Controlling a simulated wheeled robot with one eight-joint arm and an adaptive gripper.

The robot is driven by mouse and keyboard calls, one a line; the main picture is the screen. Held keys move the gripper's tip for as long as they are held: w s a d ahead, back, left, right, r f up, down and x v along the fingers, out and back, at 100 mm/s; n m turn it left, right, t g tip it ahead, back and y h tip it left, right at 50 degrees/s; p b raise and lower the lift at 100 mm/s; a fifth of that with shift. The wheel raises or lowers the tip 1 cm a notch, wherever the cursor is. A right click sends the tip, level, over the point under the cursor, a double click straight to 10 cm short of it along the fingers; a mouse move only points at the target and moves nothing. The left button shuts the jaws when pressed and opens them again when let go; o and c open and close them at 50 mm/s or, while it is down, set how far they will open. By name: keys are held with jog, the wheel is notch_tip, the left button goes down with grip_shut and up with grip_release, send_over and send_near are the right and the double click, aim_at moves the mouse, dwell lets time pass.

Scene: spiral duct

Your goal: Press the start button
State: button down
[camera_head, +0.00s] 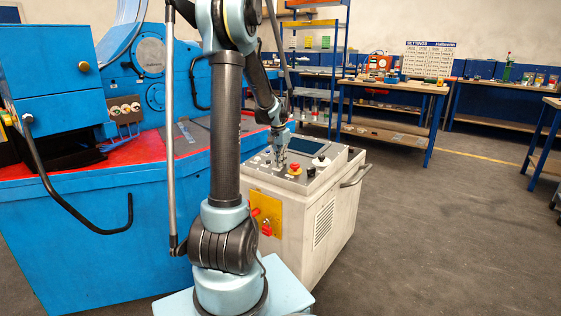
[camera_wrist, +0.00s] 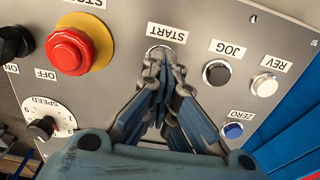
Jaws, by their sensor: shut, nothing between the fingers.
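The start button (camera_wrist: 160,54) is a round button below the upside-down START label (camera_wrist: 168,32) in the wrist view, largely hidden behind my fingertips. My gripper (camera_wrist: 162,62) is shut and empty, with its fingertips over the button. Whether they touch it or hover just above, I cannot tell. In the head view my gripper (camera_head: 280,166) points down at the top of the grey control console (camera_head: 323,232). The start button itself cannot be made out there.
A red stop button (camera_wrist: 70,51) on a yellow ring sits left of my fingers. The black JOG button (camera_wrist: 217,73), white REV button (camera_wrist: 265,85) and blue ZERO button (camera_wrist: 233,130) lie to the right. A speed dial (camera_wrist: 42,128) is at lower left. A blue machine (camera_head: 100,235) stands left of the console.

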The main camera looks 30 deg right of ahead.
notch_tip(320, 180, up, 14)
jog(key=a, duration=0.1)
jog(key=shift+s+a, duration=0.3)
jog(key=shift+a, duration=0.05)
jog(key=shift+f, duration=0.1)
dwell(1.0)
